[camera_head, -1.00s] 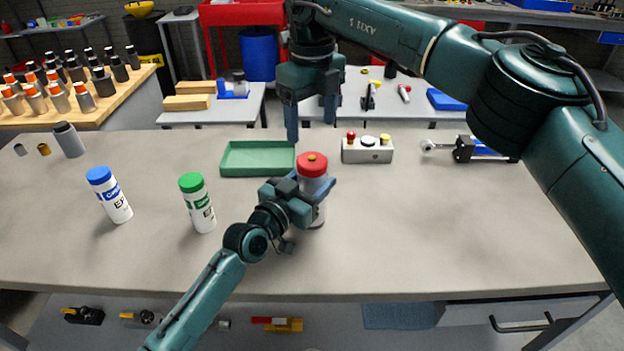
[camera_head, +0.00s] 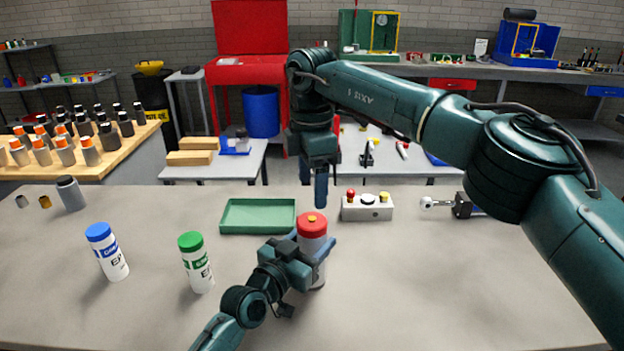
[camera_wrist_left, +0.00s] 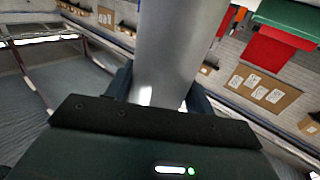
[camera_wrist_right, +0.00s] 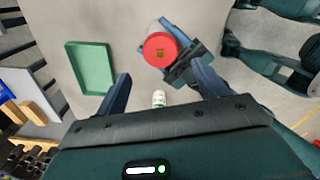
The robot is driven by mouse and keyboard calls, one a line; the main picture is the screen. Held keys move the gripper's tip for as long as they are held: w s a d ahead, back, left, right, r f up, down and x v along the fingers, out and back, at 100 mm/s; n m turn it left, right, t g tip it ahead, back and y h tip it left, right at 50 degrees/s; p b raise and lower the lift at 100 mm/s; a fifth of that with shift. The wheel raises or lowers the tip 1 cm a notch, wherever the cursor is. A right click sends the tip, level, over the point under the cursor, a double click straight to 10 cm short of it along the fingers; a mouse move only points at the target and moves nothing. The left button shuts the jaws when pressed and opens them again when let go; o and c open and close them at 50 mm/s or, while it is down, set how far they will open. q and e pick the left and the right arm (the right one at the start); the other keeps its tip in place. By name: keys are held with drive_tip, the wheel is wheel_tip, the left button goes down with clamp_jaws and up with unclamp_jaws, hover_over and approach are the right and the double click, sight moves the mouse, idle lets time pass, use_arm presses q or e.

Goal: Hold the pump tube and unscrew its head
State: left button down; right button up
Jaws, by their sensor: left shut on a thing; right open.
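My left gripper (camera_head: 314,256) is shut around the tube below the head. In the left wrist view the grey tube (camera_wrist_left: 178,50) stands between the fingers. My right gripper (camera_head: 318,186) points down above and just behind the head, not touching it. In the right wrist view my right gripper (camera_wrist_right: 160,95) is open and empty, with the red head (camera_wrist_right: 160,50) beyond its fingers. The tube's far side is hidden.
A green tray (camera_head: 257,217) lies left of the tube. A box with coloured buttons (camera_head: 367,207) stands to the right. White bottles with a green cap (camera_head: 196,262) and a blue cap (camera_head: 107,252) stand left. The table's right front is clear.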

sight(312, 218)
drive_tip(key=m, duration=0.3)
drive_tip(key=shift+f+m, duration=0.2)
drive_tip(key=shift+m, duration=0.1)
wheel_tip(312, 218, down, 8)
drive_tip(key=shift+r, duration=0.2)
